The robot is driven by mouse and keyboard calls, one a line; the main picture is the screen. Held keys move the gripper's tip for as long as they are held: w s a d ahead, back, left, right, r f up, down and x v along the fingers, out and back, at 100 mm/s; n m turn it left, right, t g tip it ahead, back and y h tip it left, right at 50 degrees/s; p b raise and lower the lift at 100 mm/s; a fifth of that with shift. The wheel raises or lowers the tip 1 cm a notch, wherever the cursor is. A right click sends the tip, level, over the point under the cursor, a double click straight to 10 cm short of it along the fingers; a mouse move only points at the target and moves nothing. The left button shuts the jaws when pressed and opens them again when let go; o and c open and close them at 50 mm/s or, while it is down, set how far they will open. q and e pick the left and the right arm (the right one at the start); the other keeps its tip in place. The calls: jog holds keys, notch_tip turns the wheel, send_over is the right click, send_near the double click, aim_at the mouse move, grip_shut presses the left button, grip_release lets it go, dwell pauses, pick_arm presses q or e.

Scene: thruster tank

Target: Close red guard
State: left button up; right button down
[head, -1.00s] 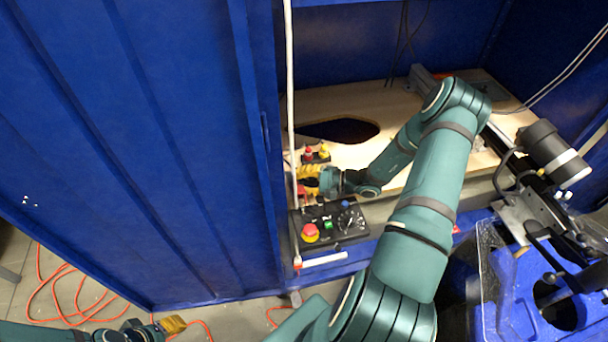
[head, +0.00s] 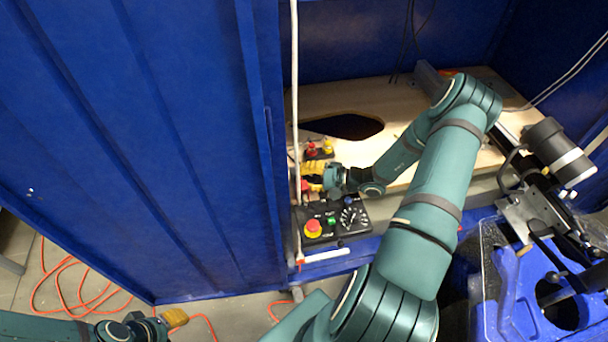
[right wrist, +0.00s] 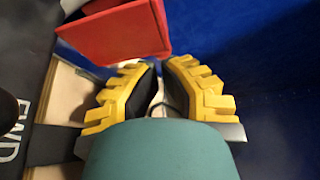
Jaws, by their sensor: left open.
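The red guard (right wrist: 115,32) is a box-like red piece at the top left of the right wrist view, just beyond my right fingertips. I cannot tell whether they touch. In the head view a small patch of red (head: 304,185) shows beside my right gripper (head: 312,174), above the black control panel (head: 338,228). In the right wrist view my right gripper (right wrist: 160,68) has its two yellow fingers curving close together, with a narrow gap and nothing visibly held. My left gripper (head: 177,319) is open, low at the left, far from the guard.
The panel carries a red emergency button (head: 313,228) and a dial. Red and yellow buttons (head: 319,148) stand behind my right gripper. A tall blue wall (head: 130,150) fills the left. A white pole (head: 295,110) stands close left of my right gripper. Orange cable (head: 75,285) lies on the floor.

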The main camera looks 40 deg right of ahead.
aim_at(302, 189)
jog(key=shift+s+r, duration=0.1)
jog(key=shift+r, duration=0.1)
jog(key=shift+s+a+r, duration=0.1)
jog(key=shift+s+r, duration=0.05)
jog(key=shift+r, duration=0.35)
jog(key=shift+s+a+r, duration=0.15)
jog(key=shift+s+r, duration=0.15)
jog(key=shift+r, duration=0.15)
jog(key=shift+s+a+r+n+t+y+p, duration=0.15)
jog(key=shift+s+a+r+n+t+y, duration=0.15)
jog(key=shift+s+a+r+n, duration=0.4)
jog(key=shift+s+a+r+n+t+y+p, duration=0.15)
jog(key=shift+s+a+r+n+t, duration=0.2)
jog(key=shift+s+n, duration=0.7)
jog(key=shift+s+a+r+n+t+y+p, duration=0.2)
jog(key=shift+s+a+r+n, duration=0.35)
jog(key=shift+s, duration=0.6)
jog(key=shift+s+a+f, duration=0.2)
jog(key=shift+s+a, duration=0.2)
jog(key=shift+s, duration=0.25)
jog(key=shift+s+a+f, duration=0.2)
jog(key=shift+s+a, duration=0.15)
jog(key=shift+s, duration=0.25)
jog(key=shift+s+f, duration=0.1)
